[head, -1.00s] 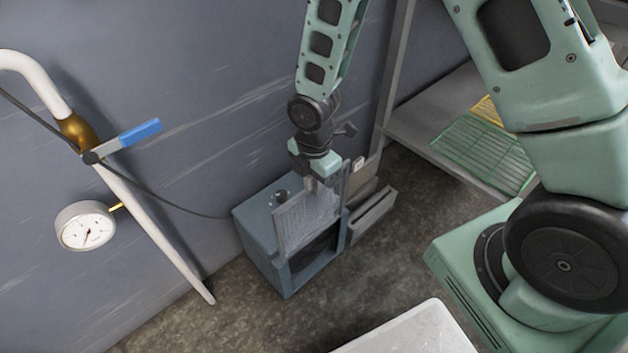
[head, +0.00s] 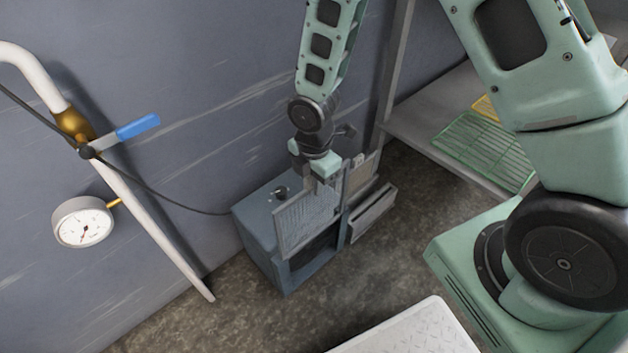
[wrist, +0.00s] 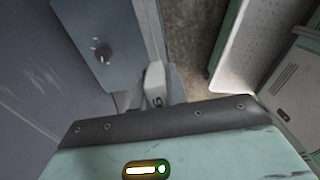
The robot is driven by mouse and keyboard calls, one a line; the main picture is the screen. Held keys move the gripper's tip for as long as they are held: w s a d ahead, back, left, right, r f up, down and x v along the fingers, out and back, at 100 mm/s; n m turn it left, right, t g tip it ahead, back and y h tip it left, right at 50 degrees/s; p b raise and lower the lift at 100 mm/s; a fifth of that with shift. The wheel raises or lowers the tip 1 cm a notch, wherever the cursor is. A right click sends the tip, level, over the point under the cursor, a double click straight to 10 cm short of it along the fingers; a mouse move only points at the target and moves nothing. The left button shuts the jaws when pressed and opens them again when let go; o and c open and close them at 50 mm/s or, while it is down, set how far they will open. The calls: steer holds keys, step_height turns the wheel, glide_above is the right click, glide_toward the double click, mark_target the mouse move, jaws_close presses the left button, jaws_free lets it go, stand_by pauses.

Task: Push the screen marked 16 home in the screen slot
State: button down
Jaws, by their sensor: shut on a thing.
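The grey mesh screen (head: 303,222) stands upright and slanted in front of the open face of the blue-grey box (head: 255,240). My gripper (head: 325,180) is shut on the screen near its upper right corner. The screen slot is hidden behind the screen, so I cannot tell how deep the screen sits.
A grey panel (head: 362,175) and a slab-like part (head: 372,214) stand right of the box opening. A wall pipe with a gauge (head: 83,222) is at left. A shelf with a green rack (head: 484,150) is at right. A pale platform (head: 410,335) lies in front.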

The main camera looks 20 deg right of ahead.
step_height(320, 180, down, 11)
steer(key=b, duration=0.6)
steer(key=shift+r+b, duration=0.15)
steer(key=shift+b, duration=0.2)
stand_by(6.6)
